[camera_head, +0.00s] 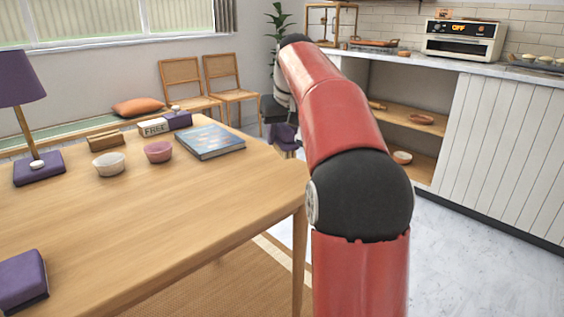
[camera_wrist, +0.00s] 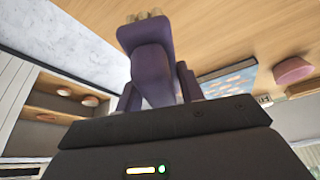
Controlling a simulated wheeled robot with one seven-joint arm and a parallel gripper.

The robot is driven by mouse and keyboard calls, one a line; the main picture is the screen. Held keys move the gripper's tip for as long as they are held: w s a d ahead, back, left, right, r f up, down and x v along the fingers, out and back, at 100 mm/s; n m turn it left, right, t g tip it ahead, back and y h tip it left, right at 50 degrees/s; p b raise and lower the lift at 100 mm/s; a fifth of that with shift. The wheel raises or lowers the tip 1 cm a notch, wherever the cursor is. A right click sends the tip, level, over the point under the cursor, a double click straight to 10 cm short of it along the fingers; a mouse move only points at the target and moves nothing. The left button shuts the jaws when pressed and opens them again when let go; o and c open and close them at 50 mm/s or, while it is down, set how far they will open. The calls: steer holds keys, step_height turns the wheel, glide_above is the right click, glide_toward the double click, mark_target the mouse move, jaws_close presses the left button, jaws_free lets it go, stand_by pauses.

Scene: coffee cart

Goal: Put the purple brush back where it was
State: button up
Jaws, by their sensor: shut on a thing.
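The purple brush (camera_wrist: 150,62) is held between the two dark fingers of my gripper (camera_wrist: 157,88) in the wrist view. Its wide head with pale bristles points away from my gripper. In the head view, the purple brush (camera_head: 285,134) shows low beside the table's far right corner, left of my red arm. My gripper is partly hidden there behind the arm. The wooden table (camera_head: 190,215) lies to the left, and a counter with open shelves (camera_head: 402,124) lies to the right. I cannot tell from these frames where the brush stood before.
A blue book (camera_head: 210,142) lies near the table's far right corner. A pink bowl (camera_head: 158,152), a white bowl (camera_head: 110,165) and a FREE block (camera_head: 153,127) are left of it. A purple lamp (camera_head: 18,78) stands far left. Chairs (camera_head: 228,85) stand behind. The table's middle is clear.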

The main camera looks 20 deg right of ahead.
mark_target(287, 127)
steer(key=shift+f+b, duration=0.6)
steer(key=shift+f, duration=1.85)
steer(key=shift+f, duration=0.2)
steer(key=o, duration=0.9)
steer(key=shift+s+r, duration=0.1)
steer(key=shift+r, duration=0.45)
steer(key=p+v, duration=0.2)
steer(key=v, duration=0.8)
steer(key=shift+s+r, duration=0.1)
steer(key=shift+r, duration=0.25)
steer(key=shift+s+r, duration=0.15)
steer(key=shift+r, duration=0.1)
